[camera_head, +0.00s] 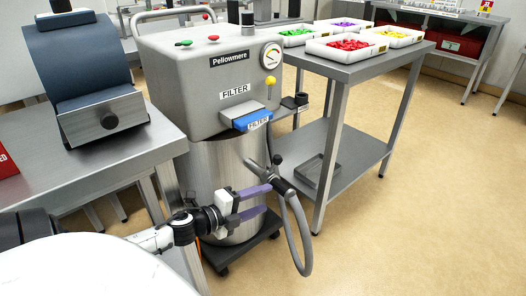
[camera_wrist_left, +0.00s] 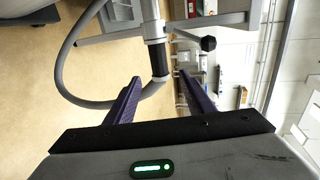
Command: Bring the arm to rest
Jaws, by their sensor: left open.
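My left gripper (camera_head: 268,198) reaches in from the lower left in the head view. Its two purple fingers are apart, with nothing clamped between them. A grey hose (camera_head: 304,235) with a dark-gripped handle (camera_head: 276,181) hangs just beyond the fingertips, in front of the steel drum. In the left wrist view the open fingers (camera_wrist_left: 160,87) point at the dark grip (camera_wrist_left: 158,60), which lies ahead of and between the tips. Whether a finger touches it I cannot tell. My right gripper is not in view.
The grey Pellowmere machine (camera_head: 200,75), with a gauge and a blue filter tray (camera_head: 249,120), stands on a steel drum (camera_head: 215,165). A steel table (camera_head: 355,70) holding trays of coloured pieces is on the right. A bench (camera_head: 80,140) with a dark blue device is left. Open floor lies right.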

